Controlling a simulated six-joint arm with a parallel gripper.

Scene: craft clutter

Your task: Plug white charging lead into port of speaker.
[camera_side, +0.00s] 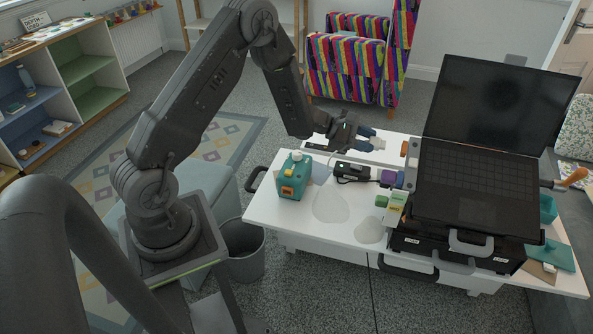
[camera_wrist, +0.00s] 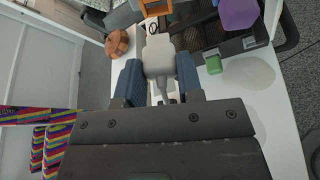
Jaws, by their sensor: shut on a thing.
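My gripper (camera_side: 371,138), with blue fingers, is above the back part of the white table. It is shut on the white plug of the charging lead (camera_side: 378,143), which also shows between the fingers in the wrist view (camera_wrist: 158,56). The plug points away from my wrist and touches nothing visible ahead of it. Part of the thin lead hangs below the gripper in the side view. I cannot tell for sure which thing is the speaker. A teal box (camera_side: 293,179) with an orange front panel and a pale top stands upright at the table's left. No port can be made out clearly.
A black device (camera_side: 351,172) with a small green light lies below the gripper, beside a purple piece (camera_side: 388,177). Green blocks (camera_side: 382,201) lie in front. Pale flat patches (camera_side: 331,205) lie on the front table.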

